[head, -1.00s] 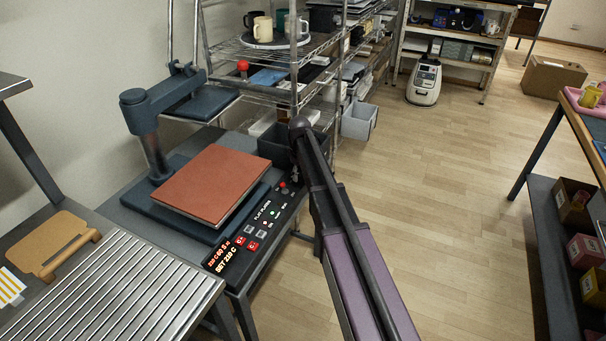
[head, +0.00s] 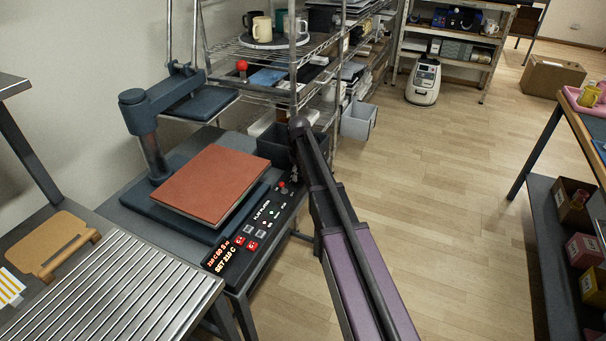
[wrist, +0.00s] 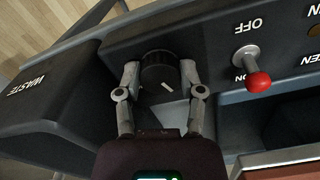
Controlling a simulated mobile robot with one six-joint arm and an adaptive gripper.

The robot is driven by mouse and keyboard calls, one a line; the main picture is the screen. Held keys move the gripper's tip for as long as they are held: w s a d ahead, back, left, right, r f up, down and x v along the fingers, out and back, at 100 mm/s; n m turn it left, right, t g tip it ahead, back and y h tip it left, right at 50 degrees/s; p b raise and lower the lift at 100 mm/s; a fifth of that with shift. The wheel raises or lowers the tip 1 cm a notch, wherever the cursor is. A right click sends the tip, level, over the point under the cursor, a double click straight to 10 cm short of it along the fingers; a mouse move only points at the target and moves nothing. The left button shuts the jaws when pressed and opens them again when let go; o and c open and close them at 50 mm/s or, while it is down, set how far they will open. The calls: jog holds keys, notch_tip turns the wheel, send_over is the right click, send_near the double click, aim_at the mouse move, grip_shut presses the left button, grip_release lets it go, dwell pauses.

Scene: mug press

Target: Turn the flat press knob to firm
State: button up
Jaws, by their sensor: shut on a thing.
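The flat press knob (wrist: 158,66) is round and black, with a short white mark on its face slanting toward the lower right in the wrist view. My gripper (wrist: 160,80) has one finger on each side of the knob, shut on it. No setting words around the knob can be read, so I cannot tell which setting the mark points at. In the head view my arm largely hides the knob. The flat press (head: 158,110) stands with its head swung aside from the reddish-brown pad (head: 212,184). Its control panel (head: 262,226) has a lit red display.
A red-tipped toggle switch (wrist: 257,80) with OFF and ON labels sits right of the knob in the wrist view. A dark bin marked WASTE (wrist: 45,90) is close on the left. A wire shelf (head: 262,52) with mugs stands behind. Open floor (head: 450,220) lies to the right.

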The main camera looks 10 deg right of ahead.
jog(key=shift+w+a, duration=0.15)
jog(key=shift+a, duration=0.05)
jog(key=o, duration=1.2)
jog(key=shift+c, duration=0.2)
jog(key=shift+d, duration=0.1)
jog(key=shift+r, duration=0.2)
